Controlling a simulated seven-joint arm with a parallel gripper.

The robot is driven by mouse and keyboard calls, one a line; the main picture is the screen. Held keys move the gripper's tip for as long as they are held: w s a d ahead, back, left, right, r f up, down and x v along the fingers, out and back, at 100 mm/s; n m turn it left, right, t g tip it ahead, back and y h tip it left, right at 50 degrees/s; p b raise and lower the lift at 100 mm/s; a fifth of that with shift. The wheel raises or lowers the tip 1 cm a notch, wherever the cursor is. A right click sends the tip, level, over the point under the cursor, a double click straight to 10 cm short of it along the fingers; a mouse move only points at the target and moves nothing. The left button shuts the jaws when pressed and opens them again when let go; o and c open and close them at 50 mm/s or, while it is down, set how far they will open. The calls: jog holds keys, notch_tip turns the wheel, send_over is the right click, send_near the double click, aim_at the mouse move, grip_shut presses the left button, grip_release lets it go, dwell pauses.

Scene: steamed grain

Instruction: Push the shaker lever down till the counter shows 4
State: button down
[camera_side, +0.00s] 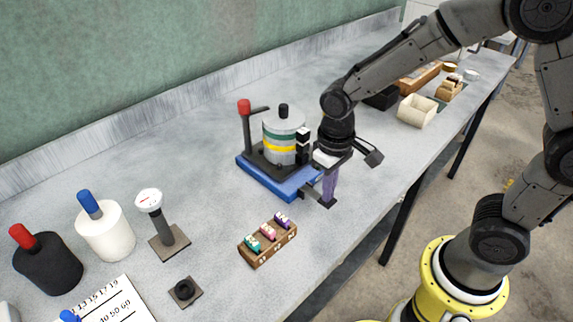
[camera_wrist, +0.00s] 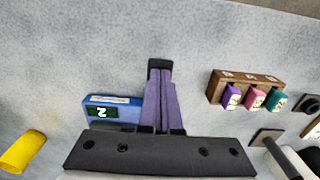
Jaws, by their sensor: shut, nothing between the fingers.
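The shaker has a blue base (camera_side: 262,178) and a grey drum (camera_side: 280,150) with green and yellow bands. A short dark bar (camera_side: 308,193), which looks like the lever, sticks out from the base's front right corner. My gripper (camera_side: 328,201) is shut, with purple fingers pointing down and dark tips at the bar's outer end. Whether the tips press on it is hard to tell. In the wrist view the shut gripper (camera_wrist: 159,72) stands beside the blue base's edge (camera_wrist: 127,101). The counter (camera_wrist: 101,112) there appears to read 2. The lever is not clearly visible in that view.
A red-knobbed post (camera_side: 245,120) rises at the shaker's back left. A wooden block (camera_side: 267,245) with small coloured pieces lies in front. A round gauge (camera_side: 148,200) on a stand and two bottles (camera_side: 105,230) (camera_side: 48,262) are at left. A cream box (camera_side: 417,110) stands back right.

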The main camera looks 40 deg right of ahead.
jog(key=shift+f, duration=0.8)
jog(key=shift+r, duration=3.05)
jog(key=shift+f, duration=1.55)
jog(key=shift+f, duration=1.5)
jog(key=shift+r, duration=3.05)
